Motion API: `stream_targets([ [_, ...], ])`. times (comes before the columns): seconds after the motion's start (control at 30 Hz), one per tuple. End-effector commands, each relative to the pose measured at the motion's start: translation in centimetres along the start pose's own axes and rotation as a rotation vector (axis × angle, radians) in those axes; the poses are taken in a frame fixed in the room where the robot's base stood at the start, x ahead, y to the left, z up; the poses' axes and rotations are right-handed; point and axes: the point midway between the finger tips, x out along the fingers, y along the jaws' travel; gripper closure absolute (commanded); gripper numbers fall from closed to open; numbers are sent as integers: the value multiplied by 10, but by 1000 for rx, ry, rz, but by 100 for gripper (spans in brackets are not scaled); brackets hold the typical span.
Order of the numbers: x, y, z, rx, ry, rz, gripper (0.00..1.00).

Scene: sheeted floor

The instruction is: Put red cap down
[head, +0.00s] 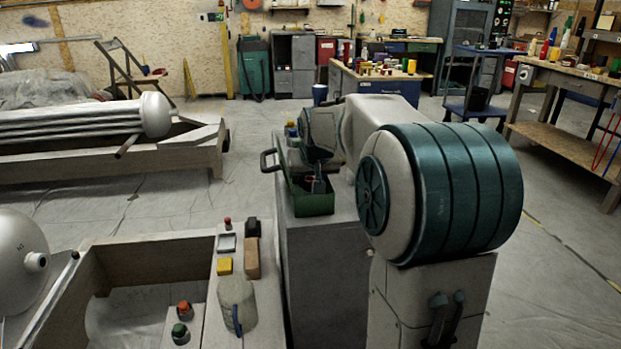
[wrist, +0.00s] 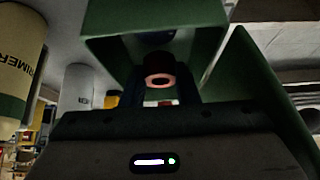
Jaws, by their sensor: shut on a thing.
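My gripper (wrist: 161,84) is shut on a small round thing with a pinkish-red ring face, which I take for the red cap (wrist: 160,79); its dark surround blends with the fingers. The green walls of an open box (wrist: 107,52) stand close around it in the wrist view. In the head view this green box (head: 315,205) sits on a grey cabinet, with my gripper (head: 318,184) at its opening. A little red shows by the fingers there. The box's floor is mostly hidden, so I cannot tell whether the cap touches it.
Left of the cabinet, a bench holds a yellow block (head: 224,266), a brown block (head: 252,258), a pale jug (head: 237,297) and orange-red (head: 184,307) and green (head: 180,331) knobs.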

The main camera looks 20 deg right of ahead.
Motion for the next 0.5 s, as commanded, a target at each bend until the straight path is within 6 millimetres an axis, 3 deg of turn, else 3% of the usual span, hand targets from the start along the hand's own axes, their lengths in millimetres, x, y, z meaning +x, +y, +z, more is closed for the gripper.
stream_targets([
  [0.27, 6, 0, 4, 0, 0, 0, 100],
  [0.3, 6, 0, 4, 0, -1, 0, 70],
  [0.37, 6, 0, 4, 0, -1, 0, 53],
  [0.5, 5, 0, 4, 0, 0, 0, 51],
])
